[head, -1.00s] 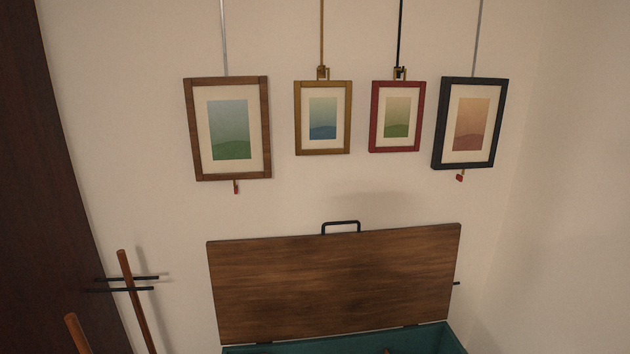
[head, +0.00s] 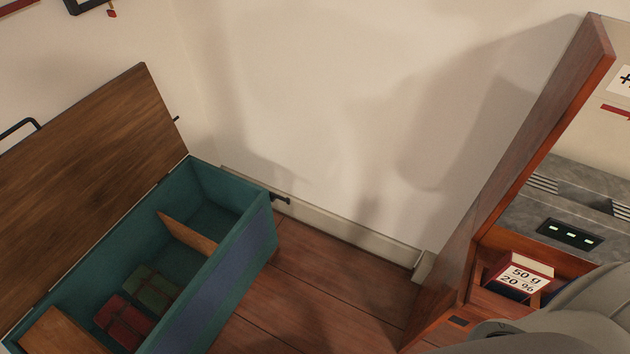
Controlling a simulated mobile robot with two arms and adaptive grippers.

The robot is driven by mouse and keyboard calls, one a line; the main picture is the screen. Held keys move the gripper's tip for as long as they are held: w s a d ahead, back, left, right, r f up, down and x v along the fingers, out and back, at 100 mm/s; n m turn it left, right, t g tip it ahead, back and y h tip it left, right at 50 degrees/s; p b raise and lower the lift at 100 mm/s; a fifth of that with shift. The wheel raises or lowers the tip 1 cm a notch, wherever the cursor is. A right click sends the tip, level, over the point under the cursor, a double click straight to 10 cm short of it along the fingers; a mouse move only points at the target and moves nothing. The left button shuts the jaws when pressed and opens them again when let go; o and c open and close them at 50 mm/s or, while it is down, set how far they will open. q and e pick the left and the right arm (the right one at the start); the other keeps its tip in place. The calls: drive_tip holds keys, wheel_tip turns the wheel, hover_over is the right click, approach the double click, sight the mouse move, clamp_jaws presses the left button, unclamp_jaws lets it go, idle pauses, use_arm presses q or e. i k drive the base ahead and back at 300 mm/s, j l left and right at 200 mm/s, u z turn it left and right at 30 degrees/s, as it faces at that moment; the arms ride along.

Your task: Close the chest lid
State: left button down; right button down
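The chest (head: 235,262) stands at the lower left in the head view, teal inside with a bluish front panel. Its brown wooden lid (head: 95,165) is raised, tilted up toward the wall, with a black handle (head: 20,127) on its upper edge. Inside are a wooden divider (head: 187,231), a red bundle (head: 125,319) and a green bundle (head: 150,287). The chest's near left end is cut off by the frame. Neither of my grippers shows.
A reddish wooden panel (head: 530,170) stands upright at the right. Beside it are a grey unit with a lit display (head: 569,235) and a box labelled "50 g 20 %" (head: 524,275). Bare wooden floor (head: 330,295) lies between the chest and the panel.

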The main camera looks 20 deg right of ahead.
sight(66, 184)
drive_tip(key=z, duration=0.2)
drive_tip(key=u, duration=1.3)
